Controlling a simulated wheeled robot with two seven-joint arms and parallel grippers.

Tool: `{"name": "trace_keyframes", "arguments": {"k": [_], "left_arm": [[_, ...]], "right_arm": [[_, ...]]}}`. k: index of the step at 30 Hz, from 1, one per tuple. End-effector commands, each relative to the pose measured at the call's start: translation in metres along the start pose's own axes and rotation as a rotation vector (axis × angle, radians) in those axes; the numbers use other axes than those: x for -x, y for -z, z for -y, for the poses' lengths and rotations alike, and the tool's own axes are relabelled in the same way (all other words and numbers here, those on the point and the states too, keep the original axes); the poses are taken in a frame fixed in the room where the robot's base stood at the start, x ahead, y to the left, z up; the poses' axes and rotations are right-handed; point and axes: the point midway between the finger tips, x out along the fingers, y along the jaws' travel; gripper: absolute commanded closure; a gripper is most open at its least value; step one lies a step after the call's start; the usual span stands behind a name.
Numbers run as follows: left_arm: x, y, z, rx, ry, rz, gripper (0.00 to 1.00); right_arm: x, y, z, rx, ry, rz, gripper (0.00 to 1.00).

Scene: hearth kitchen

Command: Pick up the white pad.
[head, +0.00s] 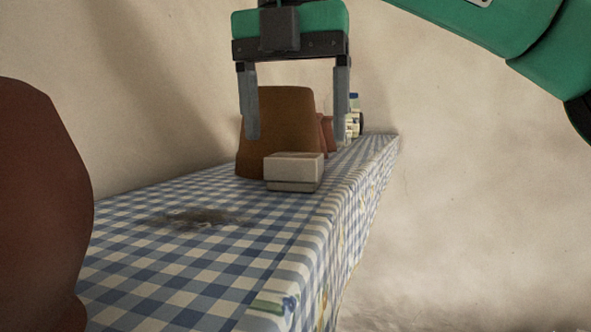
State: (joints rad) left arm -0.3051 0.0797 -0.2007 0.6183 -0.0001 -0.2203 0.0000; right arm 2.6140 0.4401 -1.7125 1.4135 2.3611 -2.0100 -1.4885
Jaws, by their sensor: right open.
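The white pad (293,171) is a small pale block on the blue-and-white checked cloth, in front of a brown pot-like object. My right gripper (296,140) hangs from the top of the head view with its two grey fingers pointing down, spread wide. It is open and nothing is held between the fingers. The fingertips appear just above the pad in the picture, one to each side; the exact gap in depth is hard to tell. My left gripper is not in view.
The brown object (277,115) stands right behind the pad. Small jars (354,118) stand farther back. A dark stain (203,217) marks the checked cloth (185,275). A large reddish-brown rounded object (40,205) fills the left foreground. The cloth's edge drops off at right.

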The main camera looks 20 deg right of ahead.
Motion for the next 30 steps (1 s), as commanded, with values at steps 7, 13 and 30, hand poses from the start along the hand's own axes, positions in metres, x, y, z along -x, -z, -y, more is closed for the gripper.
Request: {"name": "trace_keyframes", "arguments": {"k": [7,13,30], "left_arm": [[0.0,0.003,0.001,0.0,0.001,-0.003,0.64],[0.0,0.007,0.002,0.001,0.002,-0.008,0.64],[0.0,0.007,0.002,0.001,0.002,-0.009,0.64]], "right_arm": [[-0.031,0.0,0.0,0.003,0.001,-0.003,0.23],[-0.045,0.0,0.0,0.001,-0.001,-0.001,0.23],[-0.047,0.0,0.0,0.0,-0.001,0.0,0.72]]}}
